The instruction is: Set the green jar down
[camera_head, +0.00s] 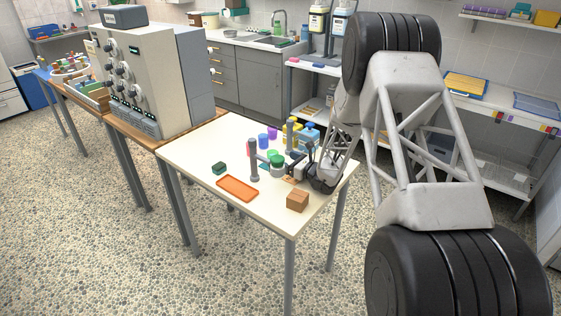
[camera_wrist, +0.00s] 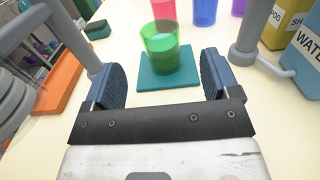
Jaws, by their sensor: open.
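The green jar (camera_wrist: 163,47) is see-through and stands upright on a flat teal mat (camera_wrist: 150,84) in the wrist view. It also shows small in the head view (camera_head: 277,162), partly crowded by my gripper. My gripper (camera_wrist: 160,77) is open, with one dark blue finger pad on each side of the picture and nothing between them. The jar is ahead of the fingertips, and neither pad appears to touch it. In the head view my gripper (camera_head: 288,168) is low over the white table, just right of the jar.
Grey posts (camera_head: 253,162) stand near the jar on both sides. An orange tray (camera_head: 238,188), a dark green block (camera_head: 219,168) and a brown box (camera_head: 297,201) lie on the table (camera_head: 200,152). Coloured cups (camera_wrist: 205,11) and a blue WATER container (camera_wrist: 300,48) stand behind.

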